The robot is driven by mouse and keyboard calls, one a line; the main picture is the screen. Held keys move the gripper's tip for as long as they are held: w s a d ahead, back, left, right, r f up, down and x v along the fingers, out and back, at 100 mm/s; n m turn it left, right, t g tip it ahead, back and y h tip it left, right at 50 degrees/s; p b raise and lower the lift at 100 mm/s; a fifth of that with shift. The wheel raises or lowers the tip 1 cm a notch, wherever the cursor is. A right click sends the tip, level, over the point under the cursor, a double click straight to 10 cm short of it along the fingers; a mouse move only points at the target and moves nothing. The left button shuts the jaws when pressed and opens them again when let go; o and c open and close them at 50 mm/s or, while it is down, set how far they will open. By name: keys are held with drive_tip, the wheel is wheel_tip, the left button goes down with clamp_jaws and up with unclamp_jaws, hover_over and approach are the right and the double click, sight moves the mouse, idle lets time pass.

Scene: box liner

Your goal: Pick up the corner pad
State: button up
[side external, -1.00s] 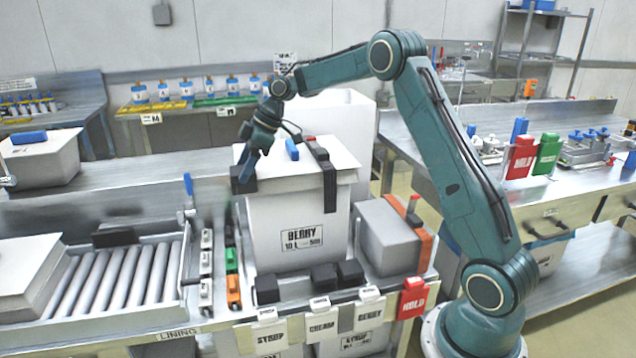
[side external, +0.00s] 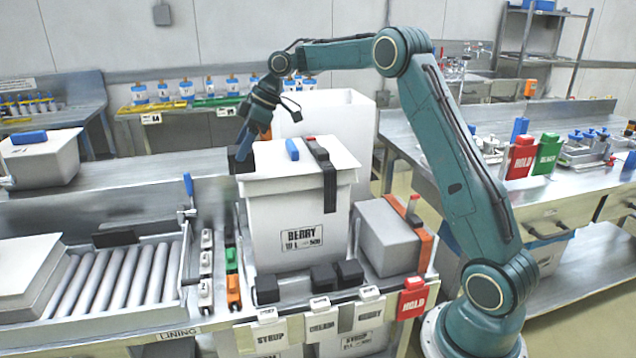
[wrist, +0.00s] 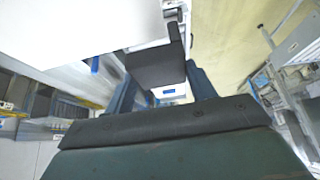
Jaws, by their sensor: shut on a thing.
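The corner pad (side external: 239,160) is a black angled piece at the left edge of the white BERRY box's lid (side external: 320,158). My gripper (side external: 247,146) points down from above and is shut on the pad. In the wrist view the black pad (wrist: 157,68) sits between my two blue fingers, beside a large white surface. I cannot tell whether the pad is still touching the lid. Several other black pads (side external: 323,277) lie on the bench in front of the box.
A grey box with an orange strap (side external: 388,236) stands to the right. A roller conveyor (side external: 120,275) lies to the left. A tall white bin (side external: 345,118) stands behind.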

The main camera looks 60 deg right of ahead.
drive_tip(key=shift+r, duration=2.35)
drive_tip(key=shift+a, duration=0.1)
